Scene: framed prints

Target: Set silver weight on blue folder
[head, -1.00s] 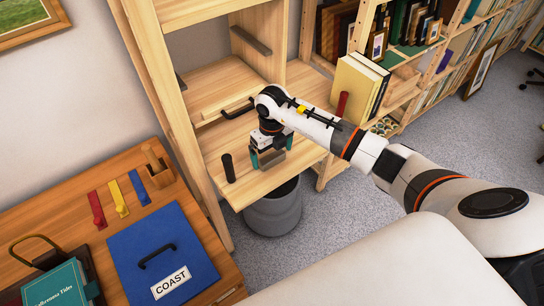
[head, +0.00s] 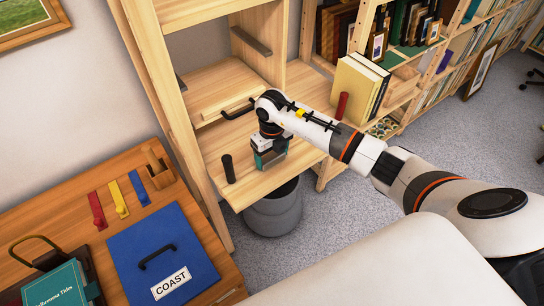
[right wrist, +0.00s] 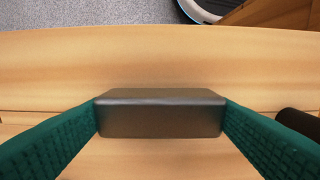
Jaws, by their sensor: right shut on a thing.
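The silver weight (right wrist: 160,114) is a dark grey metal block with rounded edges, between the green pads of my right gripper (head: 270,161). In the right wrist view both pads press against its ends. In the head view the gripper largely hides it, low over the pull-out wooden shelf board (head: 240,192); I cannot tell whether the weight touches the board. The blue folder (head: 196,245) lies flat on the desk at lower left, with a black handle and a COAST label on top. My left gripper is not in view.
A black upright cylinder (head: 228,168) stands on the board left of my gripper. A shelf post (head: 190,140) rises between board and desk. A grey bin (head: 274,212) stands below. Red, yellow and blue strips (head: 118,198) and a teal book (head: 55,287) lie near the folder.

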